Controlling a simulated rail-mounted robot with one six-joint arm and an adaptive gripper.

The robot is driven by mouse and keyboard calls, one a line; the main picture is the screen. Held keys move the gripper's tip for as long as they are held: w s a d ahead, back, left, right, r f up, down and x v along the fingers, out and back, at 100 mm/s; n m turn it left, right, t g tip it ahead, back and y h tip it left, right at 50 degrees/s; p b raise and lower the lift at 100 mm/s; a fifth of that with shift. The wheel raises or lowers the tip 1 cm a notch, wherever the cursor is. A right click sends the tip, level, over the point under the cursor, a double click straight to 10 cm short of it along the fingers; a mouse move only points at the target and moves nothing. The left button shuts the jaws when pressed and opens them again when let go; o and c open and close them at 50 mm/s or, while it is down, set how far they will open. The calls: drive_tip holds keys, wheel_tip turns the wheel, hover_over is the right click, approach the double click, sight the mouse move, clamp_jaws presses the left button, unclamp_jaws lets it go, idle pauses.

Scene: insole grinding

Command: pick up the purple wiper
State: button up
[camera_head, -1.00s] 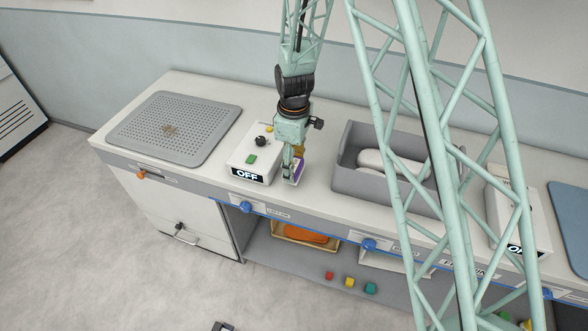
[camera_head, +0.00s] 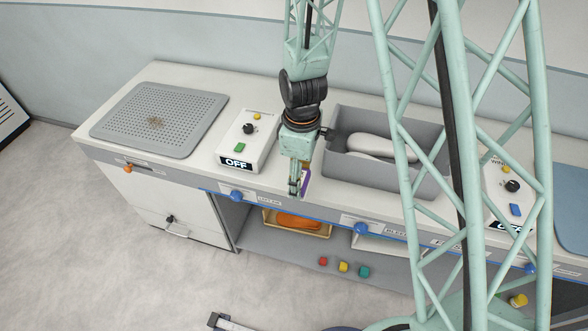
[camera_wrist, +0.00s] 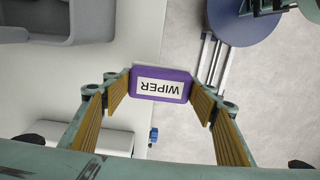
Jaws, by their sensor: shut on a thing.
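The purple wiper (camera_wrist: 160,84) is a small block with a white label reading "WIPER", upside down in the wrist view. My gripper (camera_wrist: 160,90) is shut on it, with a yellow-padded finger at each end of the block. In the head view, my gripper (camera_head: 298,190) points down over the front of the counter, right of the switch box. Only a purple sliver of the wiper (camera_head: 306,181) shows there beside the fingers. I cannot tell how far it is above the counter.
A white box reading "OFF" (camera_head: 243,148) stands left of my gripper. A grey bin (camera_head: 340,173) with white items stands close on the right. A perforated grey mat (camera_head: 190,112) lies farther left. Blue knobs (camera_head: 236,196) line the counter front, above a shelf with an orange item (camera_head: 297,221).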

drive_tip(key=shift+s+d+r, duration=0.1)
drive_tip(key=shift+s+d, duration=0.1)
drive_tip(key=shift+s, duration=0.35)
drive_tip(key=shift+s+d, duration=0.2)
drive_tip(key=shift+s, duration=0.35)
drive_tip(key=shift+o, duration=0.5)
drive_tip(key=shift+w+a+r, duration=0.3)
drive_tip(key=shift+w+a, duration=0.1)
drive_tip(key=shift+a, duration=0.05)
drive_tip(key=w+a+r+m, duration=0.2)
drive_tip(key=w+a+r, duration=0.2)
drive_tip(key=a+r, duration=0.45)
drive_tip(key=w+a+r+m, duration=0.1)
drive_tip(key=w+a+r, duration=0.5)
drive_tip(key=a, duration=0.4)
drive_tip(key=s+a+r+m, duration=0.1)
drive_tip(key=s+a+r, duration=0.1)
drive_tip(key=a+r, duration=0.3)
drive_tip(key=s+a+r+m+b, duration=0.1)
drive_tip(key=a+r, duration=0.4)
drive_tip(key=r, duration=0.7)
drive_tip(key=s+a+r+m, duration=0.1)
drive_tip(key=s+a+r, duration=0.2)
drive_tip(key=a+r, duration=0.2)
wheel_tip(320, 180, up, 4)
drive_tip(key=shift+a+f, duration=0.15)
drive_tip(key=shift+a, duration=0.05)
